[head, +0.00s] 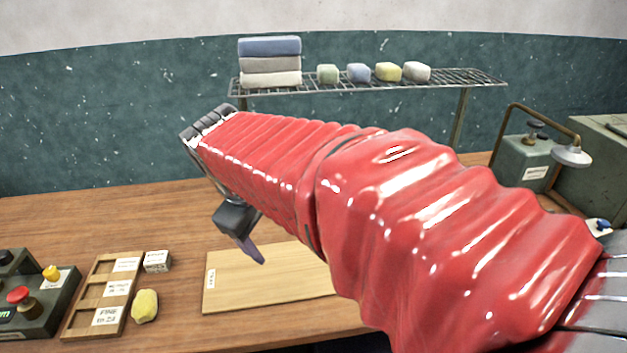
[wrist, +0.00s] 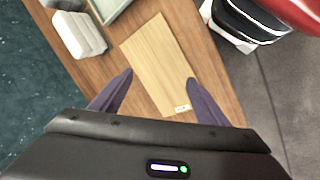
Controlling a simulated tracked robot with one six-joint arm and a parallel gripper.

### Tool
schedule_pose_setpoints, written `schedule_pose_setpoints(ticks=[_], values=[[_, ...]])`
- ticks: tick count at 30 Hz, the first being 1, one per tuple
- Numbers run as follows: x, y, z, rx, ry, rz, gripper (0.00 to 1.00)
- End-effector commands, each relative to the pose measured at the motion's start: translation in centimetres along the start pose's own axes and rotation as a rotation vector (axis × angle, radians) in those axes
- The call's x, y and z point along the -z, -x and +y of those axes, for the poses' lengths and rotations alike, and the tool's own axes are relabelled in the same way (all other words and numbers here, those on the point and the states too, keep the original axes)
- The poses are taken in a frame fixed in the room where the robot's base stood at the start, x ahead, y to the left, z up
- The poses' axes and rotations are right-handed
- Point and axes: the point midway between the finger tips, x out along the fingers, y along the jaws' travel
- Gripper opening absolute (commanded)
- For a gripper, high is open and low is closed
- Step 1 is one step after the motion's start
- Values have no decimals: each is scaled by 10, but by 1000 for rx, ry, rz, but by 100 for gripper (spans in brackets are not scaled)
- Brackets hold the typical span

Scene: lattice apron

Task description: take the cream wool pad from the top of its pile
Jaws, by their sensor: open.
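My gripper (wrist: 160,77) is open and empty, with its two dark fingers apart above the table. In the head view, part of my gripper (head: 250,250) shows beneath my red-sleeved arm. A whitish, layered object (wrist: 78,35) lies beyond the left finger in the wrist view; I cannot tell whether it is a pile of pads. On the wire shelf, a folded pile has a blue piece (head: 270,46) on top, a grey one (head: 270,64) in the middle and a cream one (head: 271,79) at the bottom. A small off-white pad (head: 417,71) sits at the right of a row.
Green (head: 328,74), blue (head: 359,73) and yellow (head: 389,72) pads share the wire shelf (head: 460,77). A wooden board (head: 265,280) lies on the table. A labelled tray (head: 88,292), yellow pad (head: 145,306) and button box (head: 38,300) stand left.

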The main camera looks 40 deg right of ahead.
Motion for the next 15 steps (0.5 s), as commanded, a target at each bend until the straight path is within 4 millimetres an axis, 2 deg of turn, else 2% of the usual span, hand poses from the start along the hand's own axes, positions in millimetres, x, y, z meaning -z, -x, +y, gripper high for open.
schedule_pose_setpoints(ticks=[15], values=[[30, -37, 80, -84, 240, -249, 69]])
